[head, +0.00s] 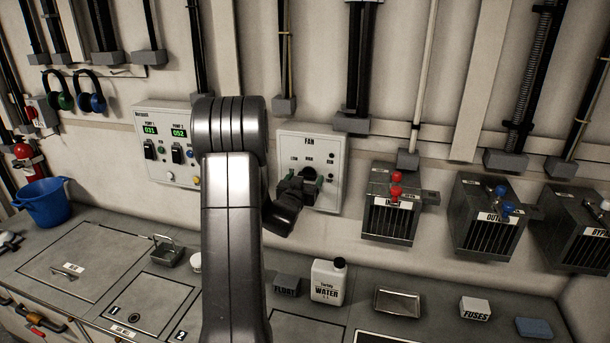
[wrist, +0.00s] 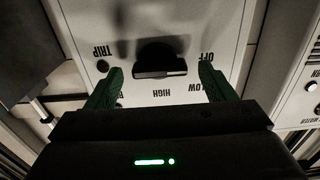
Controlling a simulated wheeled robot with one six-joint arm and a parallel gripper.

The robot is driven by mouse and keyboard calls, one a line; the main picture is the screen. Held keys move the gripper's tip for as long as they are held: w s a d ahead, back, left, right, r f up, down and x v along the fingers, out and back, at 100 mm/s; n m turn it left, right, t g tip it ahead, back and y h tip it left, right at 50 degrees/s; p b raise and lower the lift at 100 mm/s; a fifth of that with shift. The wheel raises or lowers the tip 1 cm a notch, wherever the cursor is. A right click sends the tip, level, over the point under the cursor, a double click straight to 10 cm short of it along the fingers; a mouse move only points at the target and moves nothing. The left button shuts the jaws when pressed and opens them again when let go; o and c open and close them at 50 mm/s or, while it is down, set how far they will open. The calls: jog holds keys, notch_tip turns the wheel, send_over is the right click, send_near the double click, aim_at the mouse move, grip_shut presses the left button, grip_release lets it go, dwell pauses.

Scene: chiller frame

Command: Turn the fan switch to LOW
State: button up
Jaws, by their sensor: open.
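The white fan panel (head: 332,145), marked FAN, is on the back wall in the head view. Its black switch knob (head: 309,172) is partly hidden by my gripper (head: 300,182). The wrist view shows the panel (wrist: 222,22) upside down, with OFF, LOW, HIGH and TRIP labels around the dark knob (wrist: 159,60). My gripper (wrist: 160,70) is open, its two green fingers apart on either side of the knob. I see clear gaps between the fingers and the knob. I cannot tell which label the knob points to.
A pump panel (head: 152,120) with green displays hangs left of my arm. Metal boxes with red (head: 390,215) and blue handles (head: 487,225) stand to the right. A white water jug (head: 328,283) and a fuses box (head: 475,308) stand on the counter below.

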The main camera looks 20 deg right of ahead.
jog(key=shift+w+d, duration=0.3)
jog(key=shift+w, duration=0.05)
jog(key=c, duration=1)
